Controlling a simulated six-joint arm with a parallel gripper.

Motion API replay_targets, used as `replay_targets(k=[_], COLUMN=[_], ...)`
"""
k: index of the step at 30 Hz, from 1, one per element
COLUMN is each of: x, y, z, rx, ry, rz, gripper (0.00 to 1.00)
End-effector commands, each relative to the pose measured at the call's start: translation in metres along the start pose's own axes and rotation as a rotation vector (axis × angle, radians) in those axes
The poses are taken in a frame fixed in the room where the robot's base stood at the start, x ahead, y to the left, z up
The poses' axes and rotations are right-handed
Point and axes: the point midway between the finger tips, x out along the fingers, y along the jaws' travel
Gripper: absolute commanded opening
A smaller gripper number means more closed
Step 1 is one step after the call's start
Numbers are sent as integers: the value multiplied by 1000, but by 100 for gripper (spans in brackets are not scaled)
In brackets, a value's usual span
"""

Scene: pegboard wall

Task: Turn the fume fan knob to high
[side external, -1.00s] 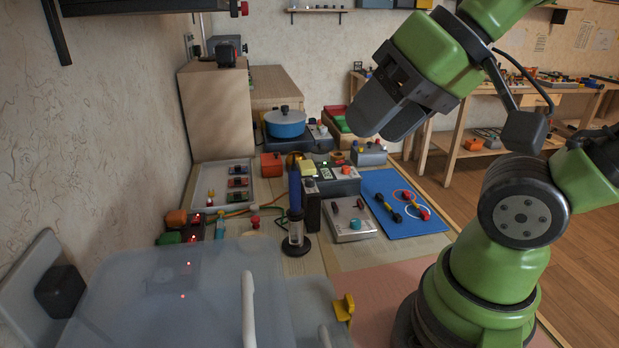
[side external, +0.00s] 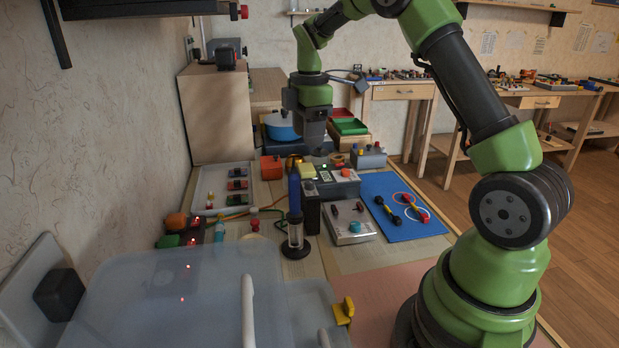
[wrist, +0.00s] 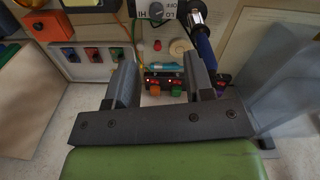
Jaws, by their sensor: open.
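A dark round knob (wrist: 155,9) with HI, LO and OFF lettering beside it shows at the top edge of the wrist view, partly cut off. I cannot pick this knob out with certainty in the side external view. My gripper (side external: 318,154) points down above the far part of the bench, near the grey box with the small display (side external: 338,184). In the wrist view my gripper (wrist: 161,62) has its fingers wide apart with nothing held between them. The knob lies beyond the fingertips in that view, apart from them.
A tray of small switch modules (side external: 217,203) lies by the wall. A blue column (side external: 294,190) and a dark upright box (side external: 312,214) stand mid-bench. A blue pot (side external: 283,129) stands behind. A translucent cover (side external: 190,290) fills the near left. The blue mat (side external: 410,222) holds small tools.

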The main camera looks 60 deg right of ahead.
Motion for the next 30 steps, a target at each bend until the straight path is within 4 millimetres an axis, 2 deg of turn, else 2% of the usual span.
replay_targets(k=[8,15,21,30], x=[29,74,102,112], y=[6,5,5,5], z=[7,7,7,7], rx=[-59,-58,-58,-57], ry=[-13,-12,-12,-11], rz=[-27,-27,-23,-20], gripper=[48,48,48,48])
